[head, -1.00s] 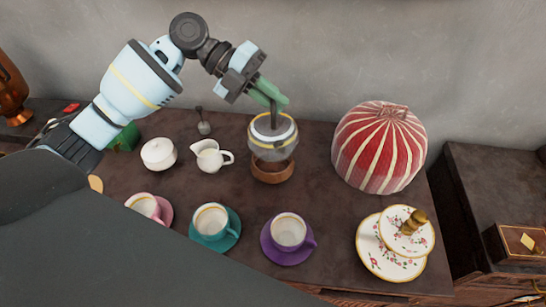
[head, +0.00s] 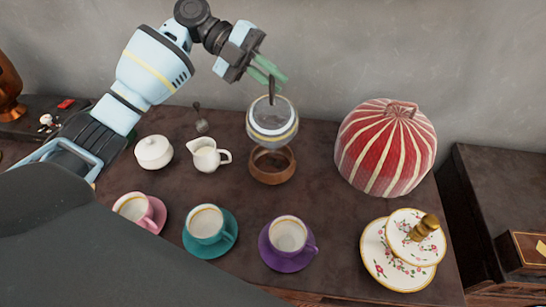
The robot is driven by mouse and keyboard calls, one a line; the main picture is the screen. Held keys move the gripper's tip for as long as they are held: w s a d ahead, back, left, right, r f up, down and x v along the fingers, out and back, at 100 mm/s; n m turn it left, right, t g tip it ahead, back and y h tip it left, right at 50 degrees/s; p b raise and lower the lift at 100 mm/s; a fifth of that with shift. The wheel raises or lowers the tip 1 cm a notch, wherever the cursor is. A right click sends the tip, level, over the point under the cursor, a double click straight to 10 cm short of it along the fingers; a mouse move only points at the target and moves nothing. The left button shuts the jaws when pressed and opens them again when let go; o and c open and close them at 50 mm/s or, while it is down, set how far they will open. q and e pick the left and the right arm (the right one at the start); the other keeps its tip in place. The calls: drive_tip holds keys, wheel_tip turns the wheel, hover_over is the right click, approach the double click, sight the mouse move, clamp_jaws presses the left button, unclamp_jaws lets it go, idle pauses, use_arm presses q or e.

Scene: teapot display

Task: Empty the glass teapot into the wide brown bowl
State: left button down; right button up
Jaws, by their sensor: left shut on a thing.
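My left gripper (head: 271,81), with green fingers, is shut on the dark upright handle of the glass teapot (head: 272,132). The teapot is clear with a gold band and looks roughly upright. In the picture it sits just above a low brown round piece (head: 272,179) with an open top. The teapot's base overlaps its back rim, so I cannot tell whether they touch. I cannot tell whether this brown piece is the bowl or a stand; no other wide brown bowl is clear. The teapot's contents cannot be made out. My right gripper is not in view.
Pink (head: 132,207), teal (head: 207,224) and purple (head: 288,235) cups stand in front. A red striped cosy (head: 386,150) and floral plates (head: 384,270) are right.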

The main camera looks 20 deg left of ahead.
use_arm(q)
drive_tip(key=shift+w+a, duration=0.2)
drive_tip(key=shift+w, duration=0.25)
drive_tip(key=w+a+f+n+g+h+b, duration=0.2)
drive_tip(key=w+b, duration=0.5)
drive_tip(key=b, duration=0.5)
drive_tip(key=shift+a+f+n+h, duration=0.5)
drive_tip(key=shift+a+n, duration=0.2)
drive_tip(key=shift+a, duration=0.1)
idle(0.6)
